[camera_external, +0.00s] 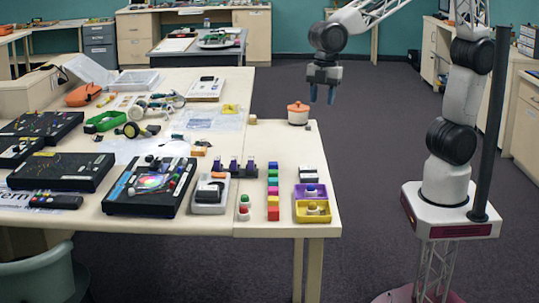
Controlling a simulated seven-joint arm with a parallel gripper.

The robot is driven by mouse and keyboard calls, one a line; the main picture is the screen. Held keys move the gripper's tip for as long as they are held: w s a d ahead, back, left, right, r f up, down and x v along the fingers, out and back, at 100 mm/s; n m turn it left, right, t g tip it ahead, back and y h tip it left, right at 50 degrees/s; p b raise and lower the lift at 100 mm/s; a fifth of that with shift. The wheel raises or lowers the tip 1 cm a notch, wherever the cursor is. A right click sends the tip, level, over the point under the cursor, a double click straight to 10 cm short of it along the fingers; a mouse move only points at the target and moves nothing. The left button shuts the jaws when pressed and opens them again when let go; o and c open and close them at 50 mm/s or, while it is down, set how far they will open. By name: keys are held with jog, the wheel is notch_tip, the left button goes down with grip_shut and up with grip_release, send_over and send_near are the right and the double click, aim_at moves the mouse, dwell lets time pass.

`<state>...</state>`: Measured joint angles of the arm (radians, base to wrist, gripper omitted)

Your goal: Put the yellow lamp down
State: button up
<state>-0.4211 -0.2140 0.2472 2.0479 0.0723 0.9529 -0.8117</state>
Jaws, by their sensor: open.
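My gripper (322,97) hangs in the air beyond the table's right edge, with its two blue fingers pointing down and apart. Nothing shows between them. A small yellow piece, which may be the yellow lamp (311,190), shows in a purple tray (299,190) at the table's front right. It is too small to tell for sure. A yellow tray (301,217) stands just in front of the purple one. My gripper is well above and behind both trays. A red-topped lamp (244,199) and a green lamp (243,214) stand to their left.
Coloured blocks (273,190) stand in a row left of the trays. Black panels (62,170) and loose parts crowd the left. The tabletop (275,140) behind the blocks is mostly clear.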

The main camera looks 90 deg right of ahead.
jog(key=s+d+f+m+t+h, duration=0.1)
jog(key=s+d+m, duration=1.2)
jog(key=s+d, duration=0.9)
jog(key=d, duration=0.3)
jog(key=shift+s+f+m+t, duration=0.15)
jog(key=shift+s+m+t, duration=0.15)
jog(key=shift+m+t, duration=0.1)
